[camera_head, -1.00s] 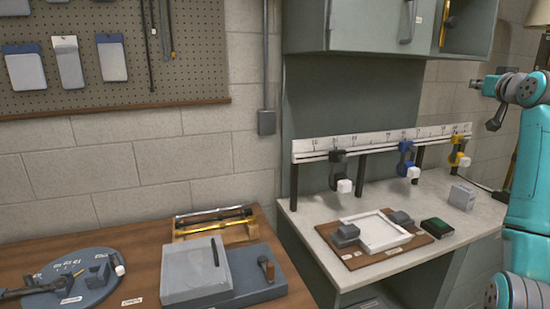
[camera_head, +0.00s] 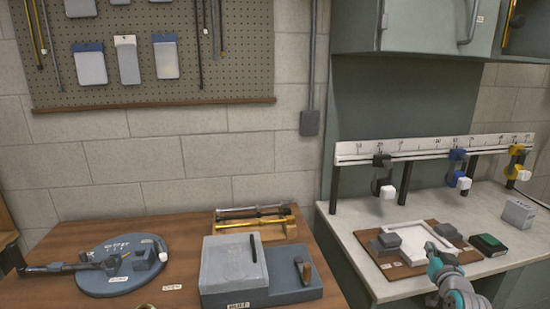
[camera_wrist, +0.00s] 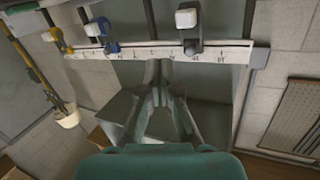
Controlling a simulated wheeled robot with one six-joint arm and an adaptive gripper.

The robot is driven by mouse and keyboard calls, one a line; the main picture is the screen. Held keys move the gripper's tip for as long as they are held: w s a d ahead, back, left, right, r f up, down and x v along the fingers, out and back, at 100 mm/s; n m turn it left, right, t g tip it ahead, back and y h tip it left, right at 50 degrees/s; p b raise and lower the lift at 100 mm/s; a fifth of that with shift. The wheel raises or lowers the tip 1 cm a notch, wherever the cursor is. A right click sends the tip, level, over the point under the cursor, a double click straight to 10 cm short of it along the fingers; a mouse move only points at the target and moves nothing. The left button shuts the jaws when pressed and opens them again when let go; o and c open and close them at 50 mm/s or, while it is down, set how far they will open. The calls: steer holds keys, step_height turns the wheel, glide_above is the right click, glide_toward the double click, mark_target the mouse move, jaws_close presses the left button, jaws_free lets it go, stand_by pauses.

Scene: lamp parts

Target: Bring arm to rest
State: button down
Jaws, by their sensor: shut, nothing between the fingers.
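My arm is teal and grey and shows at the lower right of the head view. My gripper (camera_head: 430,247) is at its end, in front of the white tray on the worktop as the picture shows it; whether it touches the tray cannot be told. In the wrist view my gripper (camera_wrist: 160,72) has its fingers together with nothing seen between them. The white rail (camera_wrist: 150,50) with clamps lies beyond the fingertips there.
A white tray (camera_head: 408,228) and grey blocks sit on a brown board (camera_head: 370,240). A green-topped box (camera_head: 488,244) is to the right. Black, blue (camera_head: 456,168) and yellow clamps hang on the rail (camera_head: 375,148). A brown table (camera_head: 180,255) holds a round blue-grey base (camera_head: 92,278) and a grey fixture.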

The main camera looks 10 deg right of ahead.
steer(key=s+a+f+n+y, duration=0.2)
steer(key=s+a+f, duration=1.8)
steer(key=s+a, duration=0.3)
steer(key=s+a+n+y, duration=0.1)
steer(key=s+a, duration=0.3)
steer(key=s, duration=0.4)
steer(key=s+a+n+y, duration=0.1)
steer(key=s+a, duration=0.3)
steer(key=s, duration=0.4)
steer(key=s+a+r+n+y, duration=0.1)
steer(key=s+a+r, duration=0.1)
steer(key=s+r, duration=0.2)
steer(key=s+a+r+y, duration=0.1)
steer(key=s+a+r, duration=0.1)
steer(key=s, duration=0.8)
steer(key=shift+s+r+n+g, duration=0.35)
steer(key=shift+r+n+g, duration=0.05)
steer(key=shift+r, duration=0.45)
steer(key=shift+a, duration=0.1)
